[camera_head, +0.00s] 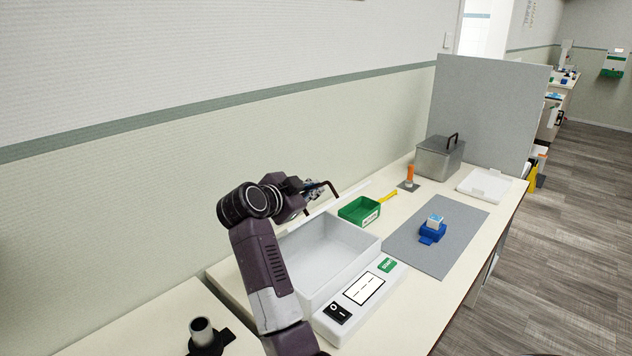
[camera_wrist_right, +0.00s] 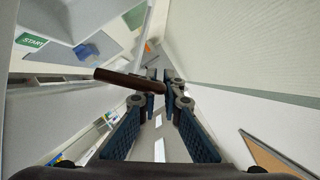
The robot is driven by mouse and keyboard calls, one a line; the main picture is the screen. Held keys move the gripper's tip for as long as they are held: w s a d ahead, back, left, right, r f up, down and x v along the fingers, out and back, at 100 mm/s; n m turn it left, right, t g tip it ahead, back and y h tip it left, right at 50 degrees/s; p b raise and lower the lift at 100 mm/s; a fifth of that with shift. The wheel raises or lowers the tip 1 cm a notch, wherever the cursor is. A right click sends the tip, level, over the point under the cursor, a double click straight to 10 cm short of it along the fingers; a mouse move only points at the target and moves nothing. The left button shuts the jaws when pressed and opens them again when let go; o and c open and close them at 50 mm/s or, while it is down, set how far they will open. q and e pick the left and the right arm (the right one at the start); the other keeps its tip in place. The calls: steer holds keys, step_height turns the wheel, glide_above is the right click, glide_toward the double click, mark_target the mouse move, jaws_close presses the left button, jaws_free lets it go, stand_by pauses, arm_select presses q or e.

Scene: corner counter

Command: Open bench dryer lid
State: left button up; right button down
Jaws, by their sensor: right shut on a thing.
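The bench dryer is a white box (camera_head: 325,262) with a sloped front panel, and its inside shows open from above. Its white lid (camera_head: 348,198) stands raised along the back edge and shows as a thin strip, partly hidden by my right arm. My right gripper (camera_head: 312,189) is at the upper left of the dryer, shut on the dark brown lid handle (camera_head: 328,186). In the right wrist view the handle (camera_wrist_right: 120,79) crosses between the fingertips (camera_wrist_right: 158,84). My left gripper is not in view.
The panel carries a black switch (camera_head: 337,313), a display and a green START button (camera_head: 387,265). A green bin (camera_head: 359,210), a grey mat (camera_head: 430,255) with a blue holder (camera_head: 432,233), and a metal box (camera_head: 439,158) stand to the right. The wall is close behind.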

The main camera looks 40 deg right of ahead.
steer(key=w+r+n+g+p, duration=0.1)
steer(key=w+r+n+p, duration=0.1)
steer(key=w+p, duration=0.4)
steer(key=shift+a+n+g+p, duration=0.3)
steer(key=shift+n+g+p, duration=0.15)
steer(key=shift+p, duration=0.7)
steer(key=c, duration=2.1)
jaws_free()
steer(key=shift+w, duration=0.1)
steer(key=v, duration=1.2)
steer(key=shift+r, duration=0.15)
